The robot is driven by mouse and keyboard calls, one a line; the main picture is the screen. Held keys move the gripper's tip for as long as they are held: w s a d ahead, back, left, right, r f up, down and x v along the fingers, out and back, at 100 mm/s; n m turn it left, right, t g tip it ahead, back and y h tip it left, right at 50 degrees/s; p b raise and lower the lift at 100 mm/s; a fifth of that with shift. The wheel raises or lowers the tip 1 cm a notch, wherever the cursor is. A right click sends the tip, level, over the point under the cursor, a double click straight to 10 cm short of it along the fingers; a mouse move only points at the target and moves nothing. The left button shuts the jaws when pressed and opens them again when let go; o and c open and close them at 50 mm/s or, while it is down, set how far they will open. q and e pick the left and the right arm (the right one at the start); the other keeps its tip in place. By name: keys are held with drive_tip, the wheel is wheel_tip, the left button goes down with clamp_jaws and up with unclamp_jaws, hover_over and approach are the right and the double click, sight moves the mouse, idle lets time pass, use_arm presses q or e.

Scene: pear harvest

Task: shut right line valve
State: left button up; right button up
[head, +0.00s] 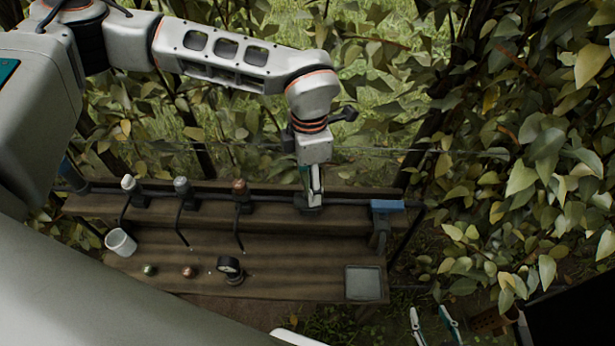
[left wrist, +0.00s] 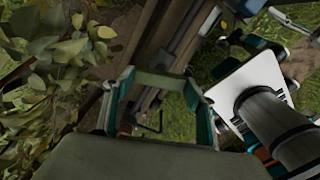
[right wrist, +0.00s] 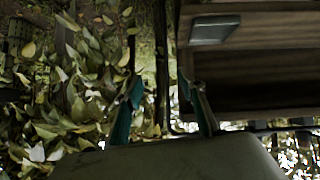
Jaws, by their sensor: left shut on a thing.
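A dark pipe (head: 160,192) runs along the back of a wooden bench. A valve with a blue handle (head: 387,206) sits at its right end, the handle lying level. My left gripper (head: 314,200) points down onto the pipe to the left of this valve, apart from the blue handle. It is shut on a dark fitting (head: 306,208) there, mostly hidden by the fingers. Its spread fingers also show in the left wrist view (left wrist: 160,108). My right gripper (head: 434,326) is open and empty at the lower right, off the bench; it also shows in the right wrist view (right wrist: 163,105).
White (head: 128,184), grey (head: 181,184) and reddish (head: 240,187) fittings stand on the pipe with dark hoses. The bench holds a white cup (head: 120,242), a gauge (head: 230,268), small round knobs and a grey pad (head: 363,283). Leafy branches crowd the right side.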

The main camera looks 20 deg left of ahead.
use_arm(q)
drive_tip(key=shift+m+p, duration=0.6)
drive_tip(key=shift+m, duration=1.1)
drive_tip(key=o, duration=1.1)
drive_tip(key=shift+r, duration=0.5)
wheel_tip(320, 180, up, 11)
drive_tip(key=shift+s+f, duration=0.1)
